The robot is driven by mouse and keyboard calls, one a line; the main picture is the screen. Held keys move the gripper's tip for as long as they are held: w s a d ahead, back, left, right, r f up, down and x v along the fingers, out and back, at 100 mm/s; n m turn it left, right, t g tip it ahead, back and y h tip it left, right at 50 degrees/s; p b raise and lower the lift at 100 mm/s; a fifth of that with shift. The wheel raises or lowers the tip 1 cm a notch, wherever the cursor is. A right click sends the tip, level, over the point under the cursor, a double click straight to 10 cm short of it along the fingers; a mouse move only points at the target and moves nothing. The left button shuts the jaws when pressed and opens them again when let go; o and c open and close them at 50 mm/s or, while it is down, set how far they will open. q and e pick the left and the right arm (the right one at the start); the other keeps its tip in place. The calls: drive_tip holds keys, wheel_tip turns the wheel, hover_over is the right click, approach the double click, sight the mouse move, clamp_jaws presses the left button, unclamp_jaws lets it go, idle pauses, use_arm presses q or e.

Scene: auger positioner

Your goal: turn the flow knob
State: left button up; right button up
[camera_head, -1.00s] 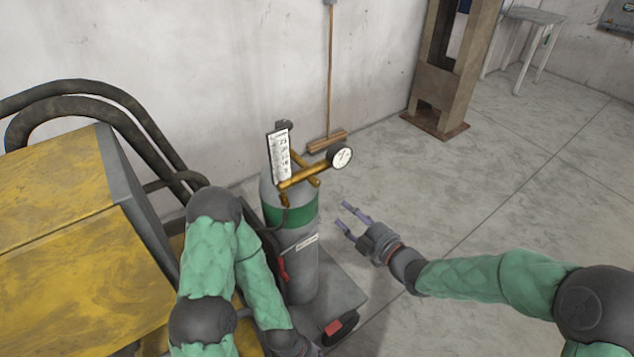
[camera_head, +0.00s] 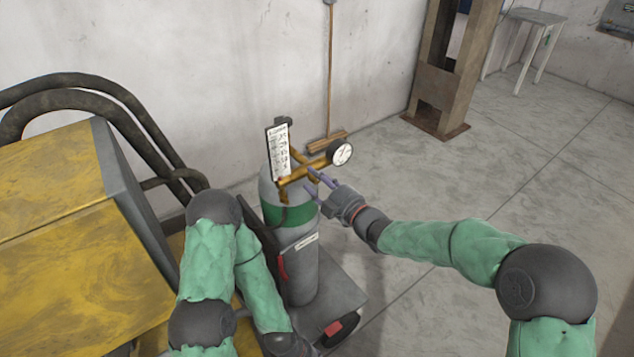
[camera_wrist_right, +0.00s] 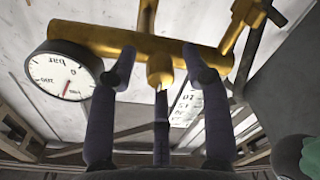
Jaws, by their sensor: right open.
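A brass regulator (camera_head: 302,176) sits on top of a grey and green gas cylinder (camera_head: 302,262). It carries a white flow scale (camera_head: 279,152) and a round gauge (camera_head: 340,152). In the right wrist view, a short brass knob (camera_wrist_right: 160,69) sticks out of the brass bar (camera_wrist_right: 100,36) toward the camera; it looks like the flow knob. My right gripper (camera_head: 314,183) is open at the front of the regulator. Its fingertips (camera_wrist_right: 158,63) stand on both sides of the knob; contact cannot be told.
A yellow machine (camera_head: 70,250) with thick black hoses (camera_head: 110,92) stands at the left. The cylinder stands on a grey wheeled cart (camera_head: 342,292). A broom (camera_head: 328,141) leans on the wall behind.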

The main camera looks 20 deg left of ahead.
drive_tip(key=shift+a, duration=0.15)
drive_tip(key=shift+w, duration=0.1)
clamp_jaws()
drive_tip(key=shift+m, duration=0.3)
